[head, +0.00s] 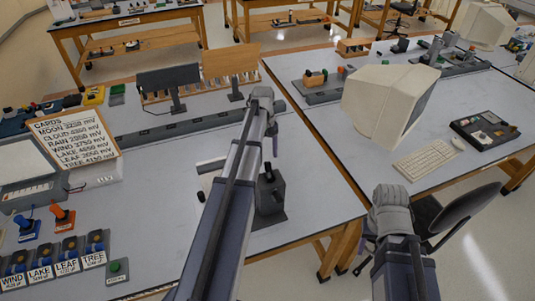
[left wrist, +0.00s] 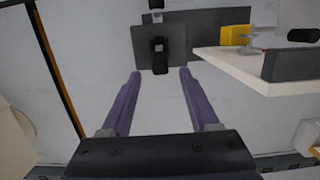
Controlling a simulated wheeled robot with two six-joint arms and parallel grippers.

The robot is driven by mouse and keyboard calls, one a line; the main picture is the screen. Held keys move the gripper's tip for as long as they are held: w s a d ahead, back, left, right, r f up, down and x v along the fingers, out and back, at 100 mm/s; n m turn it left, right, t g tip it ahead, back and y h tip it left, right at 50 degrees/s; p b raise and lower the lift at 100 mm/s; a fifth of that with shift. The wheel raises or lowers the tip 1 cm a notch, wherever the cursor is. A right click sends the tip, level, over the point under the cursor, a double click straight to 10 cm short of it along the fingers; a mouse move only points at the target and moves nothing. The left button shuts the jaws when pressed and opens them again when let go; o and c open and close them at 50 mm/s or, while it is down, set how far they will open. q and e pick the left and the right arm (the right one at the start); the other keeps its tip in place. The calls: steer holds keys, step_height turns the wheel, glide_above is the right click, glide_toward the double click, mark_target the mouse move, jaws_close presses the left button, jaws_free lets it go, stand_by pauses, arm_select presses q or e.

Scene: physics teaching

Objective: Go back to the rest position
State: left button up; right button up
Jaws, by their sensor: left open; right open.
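My left gripper (head: 272,146) hangs over the near table, its arm rising from the bottom middle of the head view. In the left wrist view its two purple fingers (left wrist: 158,72) are spread apart with nothing between them. A dark upright block on a flat dark base (head: 271,192) stands just below it; it also shows in the left wrist view (left wrist: 159,55), beyond the fingertips. My right gripper (head: 371,238) is at the lower right, beside the near table's right edge, over the floor and near a dark chair. Its fingers are mostly hidden behind its wrist; nothing is seen held.
A card-value board (head: 75,140) and labelled switches (head: 67,247) are on the near table's left. A monitor (head: 385,98) and keyboard (head: 424,160) are on the right table. A black chair (head: 450,215) stands at the lower right.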

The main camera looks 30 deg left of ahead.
arm_select(q)
step_height(320, 180, up, 2)
steer(key=shift+w+a+r+p, duration=0.1)
steer(key=shift+a+p, duration=0.05)
steer(key=shift+p, duration=0.45)
arm_select(e)
step_height(320, 180, up, 2)
steer(key=shift+r, duration=0.1)
arm_select(q)
steer(key=shift+f, duration=0.2)
steer(key=s+d+f+m+y+b, duration=0.1)
steer(key=s+d+f+m+b, duration=0.3)
steer(key=s+d+f+b, duration=0.2)
steer(key=s+d+f+m+b, duration=0.5)
steer(key=d+f+b, duration=0.4)
steer(key=d, duration=0.5)
steer(key=s+d+f+m+t+y+b, duration=0.1)
steer(key=s+d+f+m+b, duration=0.3)
steer(key=s+d+f+b, duration=0.3)
steer(key=d+f+b, duration=0.1)
steer(key=d, duration=0.3)
steer(key=shift+s+f+m+y+b, duration=0.15)
steer(key=shift+f+m+y+b, duration=0.15)
steer(key=shift+b, duration=0.1)
arm_select(e)
step_height(320, 180, down, 24)
